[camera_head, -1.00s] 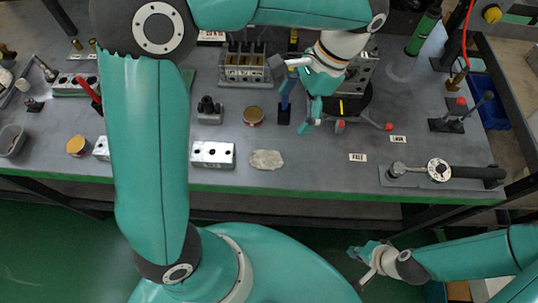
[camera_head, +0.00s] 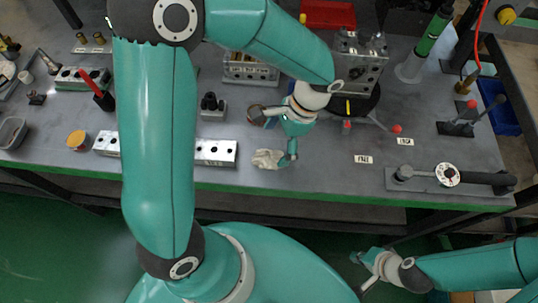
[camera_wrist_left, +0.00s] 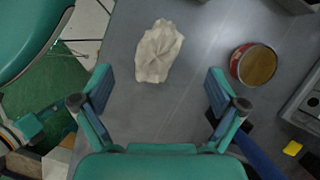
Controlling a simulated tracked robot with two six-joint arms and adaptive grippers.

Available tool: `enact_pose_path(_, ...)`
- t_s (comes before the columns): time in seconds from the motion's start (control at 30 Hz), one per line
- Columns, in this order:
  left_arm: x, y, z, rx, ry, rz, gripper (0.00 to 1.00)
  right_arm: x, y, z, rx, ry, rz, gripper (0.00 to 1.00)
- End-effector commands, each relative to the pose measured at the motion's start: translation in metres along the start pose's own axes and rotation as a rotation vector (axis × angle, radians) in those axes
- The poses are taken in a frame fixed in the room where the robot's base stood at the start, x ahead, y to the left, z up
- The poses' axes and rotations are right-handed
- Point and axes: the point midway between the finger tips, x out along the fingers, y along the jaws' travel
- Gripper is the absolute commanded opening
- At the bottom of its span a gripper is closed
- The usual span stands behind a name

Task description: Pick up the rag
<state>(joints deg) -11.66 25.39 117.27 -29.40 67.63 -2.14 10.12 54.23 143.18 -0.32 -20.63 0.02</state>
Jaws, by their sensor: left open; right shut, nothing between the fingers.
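The rag (camera_head: 268,159) is a pale, crumpled cloth lying flat on the grey bench near its front edge. It also shows in the left wrist view (camera_wrist_left: 158,51), beyond and between the two fingertips. My left gripper (camera_head: 283,143) is open and empty, just above and beside the rag. One finger shows at the rag's right side in the head view. In the left wrist view its fingers (camera_wrist_left: 160,88) are spread wide, with bare bench between them. My right gripper (camera_head: 362,257) is shut and empty, low in front of the bench.
A round tin (camera_wrist_left: 254,65) stands right of the rag in the left wrist view. A silver valve block (camera_head: 215,152) lies left of the rag. A label (camera_head: 363,159) and a black-handled tool (camera_head: 450,178) lie to the right. The bench's green front edge is close.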

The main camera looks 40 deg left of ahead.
Motion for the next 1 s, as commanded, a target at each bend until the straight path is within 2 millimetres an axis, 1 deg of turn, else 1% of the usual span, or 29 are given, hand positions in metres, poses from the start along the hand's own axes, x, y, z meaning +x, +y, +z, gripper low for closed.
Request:
enact_pose_path(0.2, 0.031, 0.003, -0.003, 0.0, -0.006, 0.003, 0.96, -0.003, -0.001, 0.0, 0.0, 0.0, 0.0, 0.0)
enact_pose_path(0.3, 0.042, 0.003, -0.003, 0.0, -0.005, 0.002, 0.96, -0.003, -0.001, 0.0, 0.0, 0.0, 0.0, 0.0)
enact_pose_path(0.4, 0.046, 0.003, -0.003, 0.0, -0.001, 0.001, 0.96, -0.003, -0.001, 0.0, 0.0, 0.0, 0.0, 0.0)
enact_pose_path(0.6, 0.046, 0.003, -0.003, -0.001, -0.001, 0.0, 0.96, -0.003, -0.001, 0.0, 0.0, 0.0, 0.0, 0.0)
enact_pose_path(0.87, 0.046, 0.003, -0.004, -0.001, 0.0, 0.0, 0.53, -0.003, -0.001, 0.0, 0.0, 0.0, 0.0, 0.0)
enact_pose_path(0.9, 0.046, 0.003, -0.004, -0.001, 0.0, 0.0, 0.46, -0.003, -0.001, 0.0, 0.0, 0.0, 0.0, 0.0)
enact_pose_path(0.97, 0.046, 0.003, -0.004, 0.0, 0.0, 0.0, 0.36, -0.003, -0.001, 0.0, 0.0, 0.0, 0.0, 0.0)
enact_pose_path(1.0, 0.046, 0.003, -0.004, 0.0, 0.0, 0.0, 0.35, -0.003, -0.001, 0.0, 0.0, 0.0, 0.0, 0.0)
